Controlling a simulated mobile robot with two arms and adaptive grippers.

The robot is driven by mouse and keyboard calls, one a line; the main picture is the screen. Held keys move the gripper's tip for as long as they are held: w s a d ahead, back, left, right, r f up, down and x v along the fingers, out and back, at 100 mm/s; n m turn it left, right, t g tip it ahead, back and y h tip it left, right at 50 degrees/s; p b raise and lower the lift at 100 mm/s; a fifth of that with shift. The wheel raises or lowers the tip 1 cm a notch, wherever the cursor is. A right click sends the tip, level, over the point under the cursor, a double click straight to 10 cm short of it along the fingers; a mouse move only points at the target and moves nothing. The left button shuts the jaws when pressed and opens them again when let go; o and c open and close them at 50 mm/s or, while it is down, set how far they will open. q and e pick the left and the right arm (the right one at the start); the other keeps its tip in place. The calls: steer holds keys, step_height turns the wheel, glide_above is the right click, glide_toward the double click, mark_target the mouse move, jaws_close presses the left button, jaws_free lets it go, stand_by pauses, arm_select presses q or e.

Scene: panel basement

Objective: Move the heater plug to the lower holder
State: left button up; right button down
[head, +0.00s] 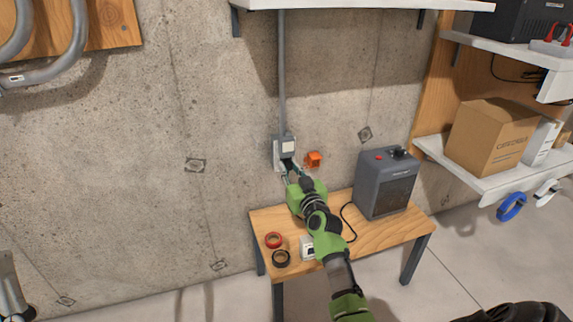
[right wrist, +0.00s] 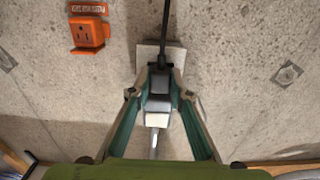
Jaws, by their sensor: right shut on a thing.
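My right gripper (head: 290,170) reaches up to the grey socket box (head: 287,146) on the wall. In the right wrist view, the right gripper (right wrist: 160,77) is shut on the dark heater plug (right wrist: 158,84), with a black cord (right wrist: 165,30) running off it. The plug is at the wall box; I cannot tell whether it is seated in it. An orange holder with socket slots (head: 313,159) is on the wall just right of and slightly below the box. It also shows in the right wrist view (right wrist: 88,34). My left gripper is not in view.
The grey heater (head: 385,183) stands on the wooden bench (head: 403,227), its black cord (head: 347,222) beside it. A white shelf (head: 360,4) hangs above.

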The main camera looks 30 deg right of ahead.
mark_target(289, 168)
steer(key=shift+p+v, duration=0.45)
steer(key=shift+v, duration=0.35)
steer(key=shift+p+v, duration=0.5)
steer(key=shift+v, duration=0.4)
steer(key=shift+s+a+p, duration=0.1)
steer(key=shift+s+p, duration=0.2)
steer(key=shift+s, duration=0.2)
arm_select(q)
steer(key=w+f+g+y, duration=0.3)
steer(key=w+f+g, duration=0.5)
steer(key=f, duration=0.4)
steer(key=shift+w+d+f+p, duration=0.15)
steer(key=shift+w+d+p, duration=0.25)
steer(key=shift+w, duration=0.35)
arm_select(e)
steer(key=shift+s+a, duration=0.15)
steer(key=shift+s, duration=0.4)
